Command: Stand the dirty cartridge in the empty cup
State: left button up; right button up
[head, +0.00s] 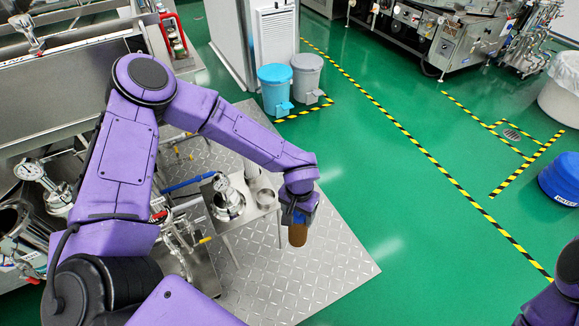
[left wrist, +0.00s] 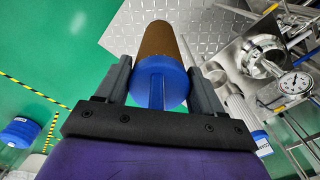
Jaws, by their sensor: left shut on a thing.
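My left gripper (head: 298,207) is shut on the dirty cartridge, a brown cylinder (head: 297,236) with a blue end cap. It hangs brown end down, to the right of a small steel stand (head: 243,218). In the left wrist view, the fingers of the left gripper (left wrist: 157,85) flank the blue cap (left wrist: 158,82), and the brown body (left wrist: 160,40) points away. Metal cup-like vessels (head: 252,171) stand on the stand, left of the gripper. I cannot tell whether they are empty. Only part of my right arm shows, at the lower right; its gripper is out of view.
A steel vessel with a gauge (head: 228,203) shares the stand; it also shows in the left wrist view (left wrist: 265,58). A white cylinder with a blue end (left wrist: 243,110) is beside it there. Tread-plate floor (head: 335,270) lies below. Bins (head: 274,90) are farther back.

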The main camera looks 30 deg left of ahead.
aim_at(265, 200)
jog(key=i, duration=2.9)
jog(key=u, duration=3.85)
jog(key=i, duration=0.5)
jog(key=z, duration=0.05)
